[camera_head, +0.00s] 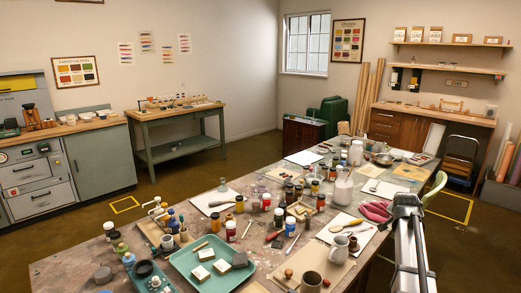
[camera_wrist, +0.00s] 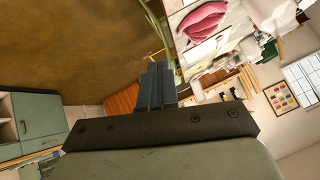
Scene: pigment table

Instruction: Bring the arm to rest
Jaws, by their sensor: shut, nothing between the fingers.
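My gripper (camera_wrist: 157,88) shows in the wrist view with its two dark fingers together and nothing between them. Behind the fingers in that view are the brown floor and, tilted, part of the table with a pink glove-like item (camera_wrist: 203,20). In the head view my arm rises at the lower right, over the right edge of the long work table (camera_head: 75,268). I cannot make out the fingertips in that view.
Open floor (camera_head: 455,235) lies to the right.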

